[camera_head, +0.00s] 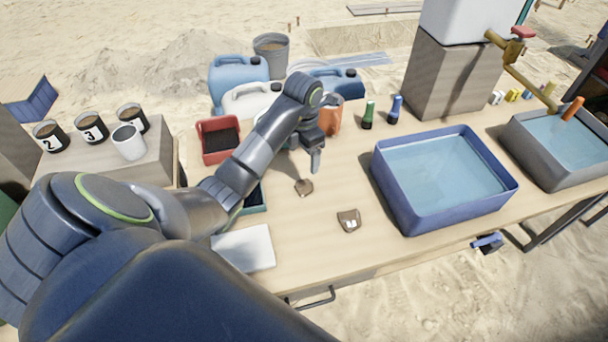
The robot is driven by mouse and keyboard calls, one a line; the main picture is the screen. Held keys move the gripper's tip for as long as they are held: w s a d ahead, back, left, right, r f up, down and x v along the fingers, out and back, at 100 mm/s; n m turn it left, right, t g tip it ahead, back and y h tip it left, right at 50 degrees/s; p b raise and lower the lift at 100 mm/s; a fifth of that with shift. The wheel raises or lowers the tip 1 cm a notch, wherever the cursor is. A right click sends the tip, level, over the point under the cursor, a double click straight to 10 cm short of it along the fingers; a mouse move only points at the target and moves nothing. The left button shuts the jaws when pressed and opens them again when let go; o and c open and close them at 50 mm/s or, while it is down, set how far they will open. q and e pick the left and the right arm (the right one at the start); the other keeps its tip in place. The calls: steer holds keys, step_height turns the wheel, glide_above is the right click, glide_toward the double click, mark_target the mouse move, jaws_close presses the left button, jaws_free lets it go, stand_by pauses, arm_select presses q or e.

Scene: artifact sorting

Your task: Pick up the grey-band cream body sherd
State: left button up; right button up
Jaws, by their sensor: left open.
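Two small sherds lie apart on the wooden table. One brown sherd (304,187) lies just below my left gripper in the picture. The other sherd (348,220) is brown with small pale marks and lies nearer the front edge. I cannot tell for sure which is the grey-band cream body sherd, as neither shows a clear grey band. My left gripper (313,164) is open, empty and above the table, pointing down behind the nearer-to-it sherd. One finger shows clearly; the other is mostly hidden. My right gripper is not in view.
A blue water basin (381,185) stands right of the sherds, and a grey basin (526,150) beyond it. A red tray (203,142), a dark green tray (262,208) and a white board (245,248) lie left. Bottles (368,115) and an orange-brown pot (331,115) stand behind.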

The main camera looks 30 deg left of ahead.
arm_select(q)
steer(key=b, duration=0.5)
glide_above(304, 186)
step_height(304, 186, down, 5)
steer(key=shift+a+f, duration=0.1)
steer(key=shift+f, duration=0.5)
steer(key=shift+f+b, duration=0.3)
step_height(304, 186, down, 3)
steer(key=shift+s+f, duration=0.1)
steer(key=shift+f, duration=0.6)
steer(key=c, duration=0.9)
steer(key=shift+c, duration=0.8)
